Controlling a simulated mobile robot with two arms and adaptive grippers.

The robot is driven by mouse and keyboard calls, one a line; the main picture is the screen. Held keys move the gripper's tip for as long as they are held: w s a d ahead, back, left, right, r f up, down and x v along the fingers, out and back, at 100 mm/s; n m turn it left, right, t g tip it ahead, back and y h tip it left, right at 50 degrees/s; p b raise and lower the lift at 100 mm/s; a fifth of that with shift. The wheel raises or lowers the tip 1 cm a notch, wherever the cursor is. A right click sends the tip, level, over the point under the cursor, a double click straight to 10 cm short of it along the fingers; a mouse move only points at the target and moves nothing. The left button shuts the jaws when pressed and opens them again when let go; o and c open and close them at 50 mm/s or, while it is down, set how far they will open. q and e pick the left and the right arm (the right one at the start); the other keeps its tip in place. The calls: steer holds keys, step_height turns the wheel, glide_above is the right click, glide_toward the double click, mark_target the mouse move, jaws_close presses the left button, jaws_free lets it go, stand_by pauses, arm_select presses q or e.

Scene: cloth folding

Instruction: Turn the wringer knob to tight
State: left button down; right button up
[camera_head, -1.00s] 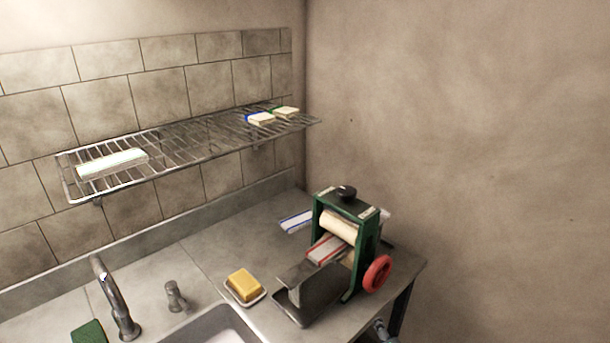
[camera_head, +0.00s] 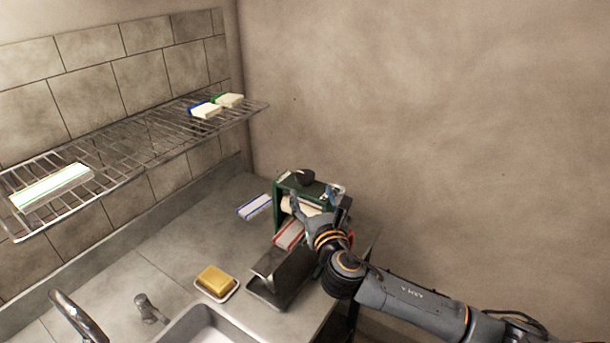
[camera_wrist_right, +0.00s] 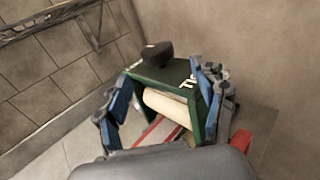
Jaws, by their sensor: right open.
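The wringer is a green frame (camera_head: 281,212) at the counter's far right, with cream rollers. Its black knob (camera_head: 304,178) sits on top, and it also shows in the right wrist view (camera_wrist_right: 158,54). White marks lie on the frame top beside the knob, too small to read. My right gripper (camera_head: 318,204) is open in front of the wringer, with its fingers below knob height and apart from the knob. In the right wrist view its blue fingers (camera_wrist_right: 167,88) stand to either side of the frame. My left gripper is not in view.
A red-striped cloth (camera_head: 289,234) lies at the rollers above a grey tray (camera_head: 265,292). A blue-striped cloth (camera_head: 254,207) lies behind. A red wheel (camera_wrist_right: 238,145) is at the wringer's side. A soap dish (camera_head: 232,293), sink (camera_head: 205,318) and wire rack (camera_head: 130,146) are to the left.

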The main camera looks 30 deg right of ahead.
mark_target(307, 185)
steer(key=p+x, duration=0.1)
steer(key=x, duration=0.6)
steer(key=shift+w, duration=0.25)
steer(key=shift+a, duration=0.1)
steer(key=c, duration=1.2)
